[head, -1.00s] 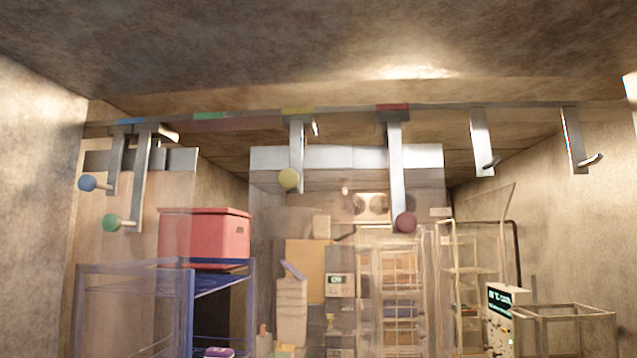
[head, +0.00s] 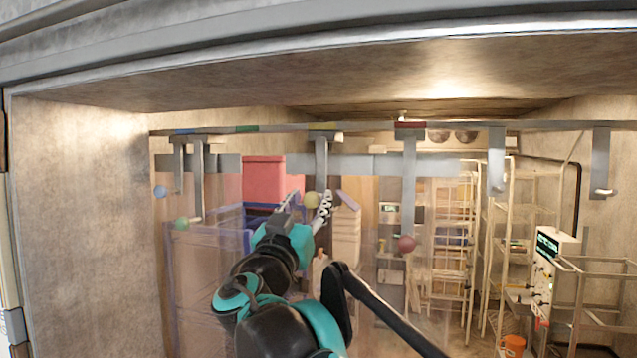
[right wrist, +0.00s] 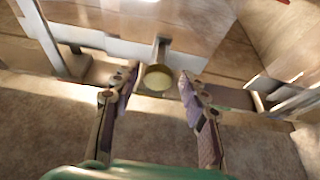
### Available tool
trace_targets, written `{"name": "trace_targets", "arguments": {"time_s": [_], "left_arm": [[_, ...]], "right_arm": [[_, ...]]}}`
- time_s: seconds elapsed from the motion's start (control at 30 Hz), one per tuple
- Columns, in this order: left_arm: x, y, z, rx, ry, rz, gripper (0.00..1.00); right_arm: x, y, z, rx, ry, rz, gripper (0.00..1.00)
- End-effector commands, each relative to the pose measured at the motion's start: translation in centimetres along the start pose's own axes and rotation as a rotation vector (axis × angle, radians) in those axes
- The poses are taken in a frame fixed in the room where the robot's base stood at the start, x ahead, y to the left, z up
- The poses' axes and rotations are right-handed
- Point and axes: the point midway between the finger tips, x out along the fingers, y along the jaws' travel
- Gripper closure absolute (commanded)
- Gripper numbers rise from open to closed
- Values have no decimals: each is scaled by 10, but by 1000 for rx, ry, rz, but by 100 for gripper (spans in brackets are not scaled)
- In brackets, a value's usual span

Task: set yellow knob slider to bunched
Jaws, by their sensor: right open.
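The yellow knob (head: 311,200) hangs at the lower end of a grey slider arm (head: 321,160) from the rail, below a yellow mark (head: 322,127). My right gripper (head: 307,203) is open, with its fingers on either side of the yellow knob in the head view. In the right wrist view the yellow knob (right wrist: 158,77) lies between and just beyond the open fingertips (right wrist: 157,80). No contact is clear. The blue knob (head: 160,192) and green knob (head: 182,224) hang to the left, and the red knob (head: 407,244) to the right. My left gripper does not show.
The rail (head: 365,126) runs across the opening, with empty hooks (head: 498,165) at its right. Translucent strips hang below it. Behind are a red box (head: 263,178), a blue rack (head: 208,243), wire shelving (head: 455,240) and a control panel (head: 546,262). An orange bucket (head: 514,346) stands low at right.

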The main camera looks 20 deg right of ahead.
Motion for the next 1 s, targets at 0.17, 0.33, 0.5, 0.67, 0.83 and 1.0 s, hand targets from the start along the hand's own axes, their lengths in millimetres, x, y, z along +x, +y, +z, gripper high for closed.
{"name": "trace_targets", "arguments": {"time_s": [0.17, 0.33, 0.5, 0.67, 0.83, 1.0], "left_arm": [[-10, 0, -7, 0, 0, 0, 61], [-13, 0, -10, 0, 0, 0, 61], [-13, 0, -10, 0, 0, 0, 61], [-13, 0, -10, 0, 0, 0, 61], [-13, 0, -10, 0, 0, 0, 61], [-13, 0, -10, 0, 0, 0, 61]], "right_arm": [[32, 1, -2, -2, -1, 4, 56], [48, 1, -1, -1, -1, 2, 56], [51, 1, 0, 0, -1, 1, 56], [51, 1, 0, 0, -1, 1, 59], [50, 1, 0, -1, -2, 1, 100], [50, 1, 0, -1, -2, 1, 100]]}}
